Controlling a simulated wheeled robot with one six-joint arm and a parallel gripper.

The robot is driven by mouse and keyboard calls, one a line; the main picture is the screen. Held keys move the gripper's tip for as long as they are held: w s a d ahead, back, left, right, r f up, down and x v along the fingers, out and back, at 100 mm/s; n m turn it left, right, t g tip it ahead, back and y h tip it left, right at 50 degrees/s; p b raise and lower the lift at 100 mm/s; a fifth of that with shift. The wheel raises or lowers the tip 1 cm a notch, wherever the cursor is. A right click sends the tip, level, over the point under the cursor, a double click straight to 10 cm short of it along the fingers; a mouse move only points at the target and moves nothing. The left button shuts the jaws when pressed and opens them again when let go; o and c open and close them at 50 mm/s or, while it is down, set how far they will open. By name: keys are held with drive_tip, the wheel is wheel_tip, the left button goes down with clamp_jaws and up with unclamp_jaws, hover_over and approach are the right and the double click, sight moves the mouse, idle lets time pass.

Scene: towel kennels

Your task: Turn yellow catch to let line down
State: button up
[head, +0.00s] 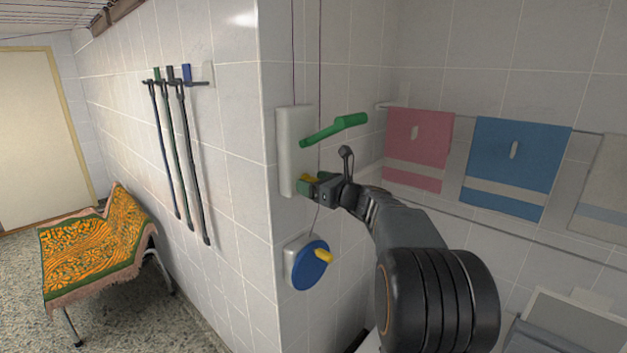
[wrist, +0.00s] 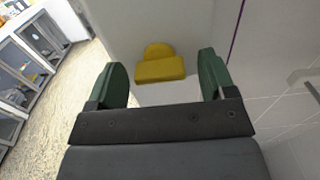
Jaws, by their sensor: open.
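The yellow catch (wrist: 160,69) sits on a white wall plate and lies between my open fingers in the wrist view. In the head view the catch (head: 308,178) is mostly hidden by my gripper (head: 307,188), which is at the lower part of the white plate (head: 293,150). In the wrist view my gripper (wrist: 163,80) has dark green fingers either side of the catch, apart from it. A thin dark line (head: 319,60) runs down the wall by the plate. A green lever (head: 335,129) sticks out above the catch.
A blue reel with a yellow knob (head: 310,265) is on the wall below the plate. Pink (head: 418,148) and blue (head: 515,165) towels hang on a line to the right. Leads hang on a rack (head: 180,84) at left. A covered bench (head: 95,250) stands far left.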

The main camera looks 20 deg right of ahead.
drive_tip(key=shift+w+a, duration=0.1)
drive_tip(key=shift+w, duration=0.1)
drive_tip(key=shift+c, duration=0.2)
drive_tip(key=c, duration=0.9)
